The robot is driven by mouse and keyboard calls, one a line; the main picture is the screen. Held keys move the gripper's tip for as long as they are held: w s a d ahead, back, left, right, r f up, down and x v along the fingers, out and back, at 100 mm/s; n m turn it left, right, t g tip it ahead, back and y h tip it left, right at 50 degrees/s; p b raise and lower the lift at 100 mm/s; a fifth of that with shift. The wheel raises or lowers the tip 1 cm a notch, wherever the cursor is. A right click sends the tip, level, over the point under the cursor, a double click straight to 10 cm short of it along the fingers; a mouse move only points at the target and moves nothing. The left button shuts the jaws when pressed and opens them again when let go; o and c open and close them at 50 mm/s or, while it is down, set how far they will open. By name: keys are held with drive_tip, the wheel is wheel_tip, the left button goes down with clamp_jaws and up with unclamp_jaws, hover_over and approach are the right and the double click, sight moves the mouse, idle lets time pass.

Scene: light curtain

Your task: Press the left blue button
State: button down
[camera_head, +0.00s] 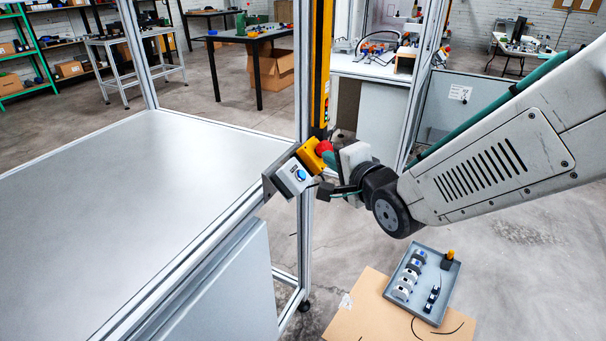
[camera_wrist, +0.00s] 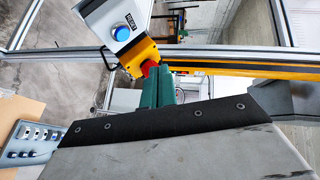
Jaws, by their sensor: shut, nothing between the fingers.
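A blue button (camera_head: 300,173) sits on a light grey box (camera_head: 291,178) at the corner of the metal-topped frame. In the wrist view the blue button (camera_wrist: 122,33) faces the camera at the upper left. Beside it is a yellow box (camera_head: 309,155) with a red mushroom button (camera_head: 323,147). My gripper (camera_head: 328,159), with teal fingers, is right by the red button, to the right of the blue one. In the wrist view the shut fingertips (camera_wrist: 160,72) overlap part of the red button (camera_wrist: 149,67); I cannot tell whether they touch it. The gripper is empty.
A yellow upright light-curtain bar (camera_head: 321,60) rises behind the boxes. The bare metal tabletop (camera_head: 120,190) fills the left. A grey tray (camera_head: 440,316) with several button units lies on cardboard (camera_head: 365,310) on the floor. Aluminium posts stand around.

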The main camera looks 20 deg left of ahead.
drive_tip(key=shift+w+a+f, duration=0.15)
drive_tip(key=shift+a+f, duration=1.8)
idle(0.6)
drive_tip(key=shift+a+f, duration=0.25)
drive_tip(key=shift+f, duration=0.05)
drive_tip(key=shift+a+f, duration=0.25)
drive_tip(key=shift+a, duration=0.05)
idle(0.9)
drive_tip(key=shift+d, duration=0.1)
drive_tip(key=shift+d+r, duration=0.5)
drive_tip(key=shift+r, duration=0.05)
drive_tip(key=d+r, duration=0.3)
drive_tip(key=shift+d+r, duration=0.25)
idle(0.3)
